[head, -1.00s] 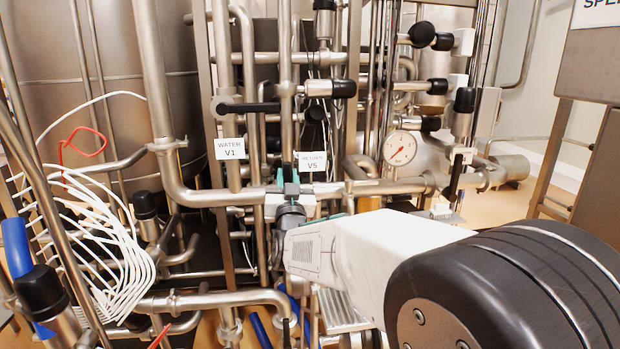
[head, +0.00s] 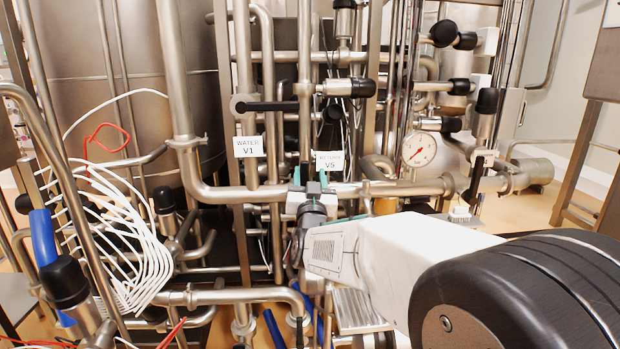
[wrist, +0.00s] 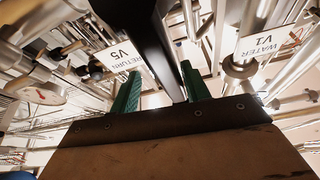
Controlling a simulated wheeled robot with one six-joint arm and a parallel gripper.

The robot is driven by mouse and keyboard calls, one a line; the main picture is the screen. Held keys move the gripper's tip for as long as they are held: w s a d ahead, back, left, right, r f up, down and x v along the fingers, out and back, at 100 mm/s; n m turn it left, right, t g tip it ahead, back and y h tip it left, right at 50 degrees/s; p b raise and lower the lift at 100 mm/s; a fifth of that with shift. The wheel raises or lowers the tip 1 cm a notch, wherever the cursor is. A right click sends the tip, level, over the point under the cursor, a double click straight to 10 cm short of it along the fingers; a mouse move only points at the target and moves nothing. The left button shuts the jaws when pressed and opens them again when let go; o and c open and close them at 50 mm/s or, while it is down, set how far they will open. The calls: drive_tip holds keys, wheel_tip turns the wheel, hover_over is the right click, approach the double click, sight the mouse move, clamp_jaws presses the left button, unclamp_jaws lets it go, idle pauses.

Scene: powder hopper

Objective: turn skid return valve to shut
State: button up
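The return valve's tag, RETURN V5 (head: 330,161), hangs just above and right of my gripper (head: 310,181) in the head view. It also shows upside down in the wrist view (wrist: 118,56). A long black lever (wrist: 150,45) runs down between my two green fingers in the wrist view. A bright gap shows between the lever and the left finger, and the lever lies close to the right finger. My gripper is open around the lever; I cannot tell whether either finger touches it. The valve body is mostly hidden behind my gripper and the pipes.
The WATER V1 tag (head: 249,147) and a horizontal black lever (head: 270,106) are up and left. A pressure gauge (head: 418,149) is at the right. White cables (head: 115,240) hang at the left. Pipes crowd the space around my gripper.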

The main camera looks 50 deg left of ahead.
drive_tip(key=shift+d, duration=0.1)
drive_tip(key=v, duration=0.7)
drive_tip(key=shift+s+d+f, duration=0.2)
drive_tip(key=shift+s, duration=0.05)
